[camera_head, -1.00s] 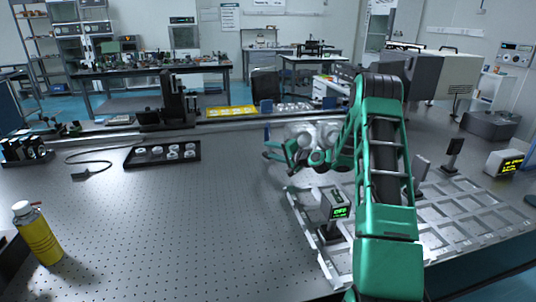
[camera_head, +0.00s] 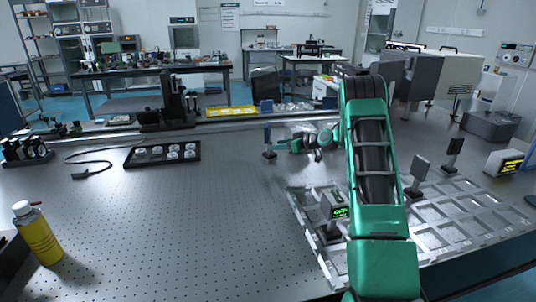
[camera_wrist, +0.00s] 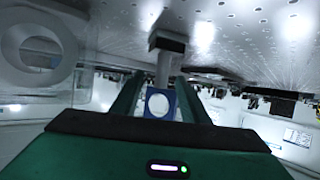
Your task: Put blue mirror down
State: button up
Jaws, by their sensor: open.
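The blue mirror (camera_head: 267,136) stands upright on its dark base on the optical table (camera_head: 215,225), left of my gripper (camera_head: 288,147). In the wrist view, where the table appears at the top, the mirror shows as a blue frame with a round pale face (camera_wrist: 160,103). Its post and dark base reach up to the table. The two green fingers of my gripper (camera_wrist: 158,88) are apart on either side of it in that picture. In the head view a small gap seems to lie between the fingers and the mirror; exact contact is hard to tell.
A black tray with round optics (camera_head: 162,153) lies to the left. A silver grid frame (camera_head: 440,233) with a small display device (camera_head: 336,207) and dark mounts (camera_head: 419,173) lies to the right. A yellow bottle (camera_head: 38,235) stands front left. The table's middle is clear.

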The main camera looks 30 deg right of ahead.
jog(key=x, duration=0.9)
jog(key=shift+w+a, duration=0.2)
jog(key=shift+a, duration=0.15)
grip_shut()
